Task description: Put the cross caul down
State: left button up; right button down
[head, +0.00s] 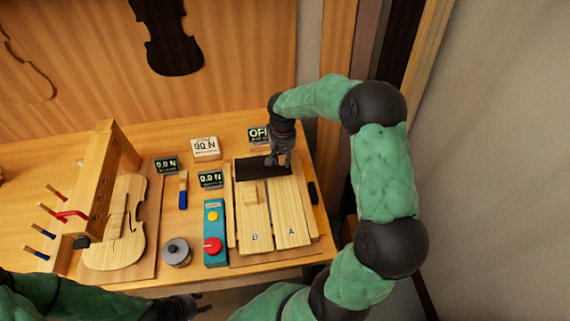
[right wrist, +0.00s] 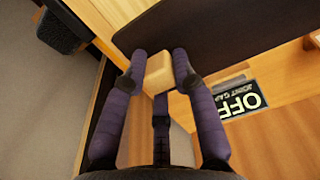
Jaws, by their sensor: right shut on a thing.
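The cross caul (head: 258,169) is a dark flat bar across the top ends of the two pale boards, B (head: 255,222) and A (head: 290,215). My right gripper (head: 279,160) is over its right part. In the right wrist view, my right gripper (right wrist: 158,68) is shut on a small pale wooden block (right wrist: 158,72) beside the dark caul (right wrist: 215,35), apparently its grip. I cannot tell whether the caul touches the boards. My left gripper (head: 198,305) is at the bottom edge, partly cut off; its jaws are unclear.
An OFF display (head: 258,134) stands just behind the caul; it also shows in the right wrist view (right wrist: 240,98). A teal control box with a red button (head: 213,245) is left of the boards. A violin body (head: 115,240) lies under a wooden frame further left.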

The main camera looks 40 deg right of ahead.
jog(key=shift+d+f, duration=0.3)
jog(key=shift+w+d+f+b, duration=0.1)
jog(key=shift+d+f+b, duration=0.05)
jog(key=shift+f, duration=0.8)
jog(key=shift+d+f+b, duration=0.15)
jog(key=shift+f, duration=0.8)
jog(key=shift+f, duration=0.1)
jog(key=c, duration=1)
grip_release()
